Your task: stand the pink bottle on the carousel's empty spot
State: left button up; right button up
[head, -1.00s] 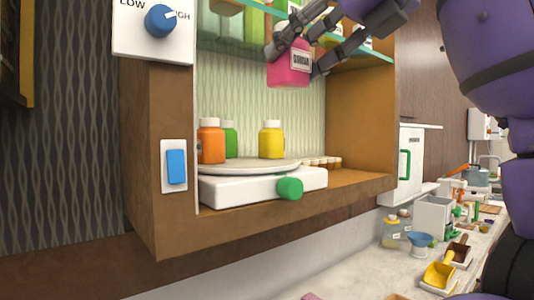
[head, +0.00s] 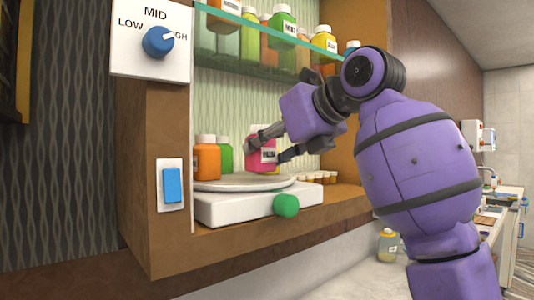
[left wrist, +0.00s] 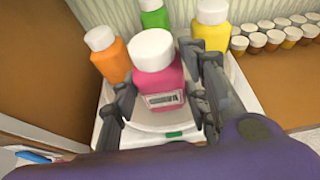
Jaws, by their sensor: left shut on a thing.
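The pink bottle (head: 262,158), with a white cap and a label, is between the fingers of my left gripper (head: 266,149), which is shut on it. The bottle looks upright over the carousel (head: 245,185), a round pale disc on a white base. Whether its bottom touches the disc I cannot tell. An orange bottle (head: 207,160) and a green bottle (head: 224,155) stand on the disc. In the left wrist view the pink bottle (left wrist: 160,88) is in front of the orange (left wrist: 112,62), green (left wrist: 154,18) and yellow (left wrist: 212,35) bottles. The empty spot is hidden. My right gripper is not in view.
A glass shelf (head: 290,38) with several bottles hangs above the carousel. A green knob (head: 286,205) sits on the base's front. Small jars (head: 318,177) stand to the right. The cabinet's side wall (head: 345,130) is close to my arm.

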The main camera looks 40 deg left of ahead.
pick_arm(q)
jog(key=shift+w+f, duration=0.1)
jog(key=shift+f, duration=0.65)
jog(key=shift+f, duration=0.25)
jog(key=o, duration=1.4)
jog(key=shift+o, duration=0.2)
jog(key=shift+d+r, duration=0.3)
jog(key=shift+r, duration=0.05)
jog(key=v, duration=1.1)
jog(key=shift+d+b, duration=0.25)
jog(key=shift+b, duration=0.15)
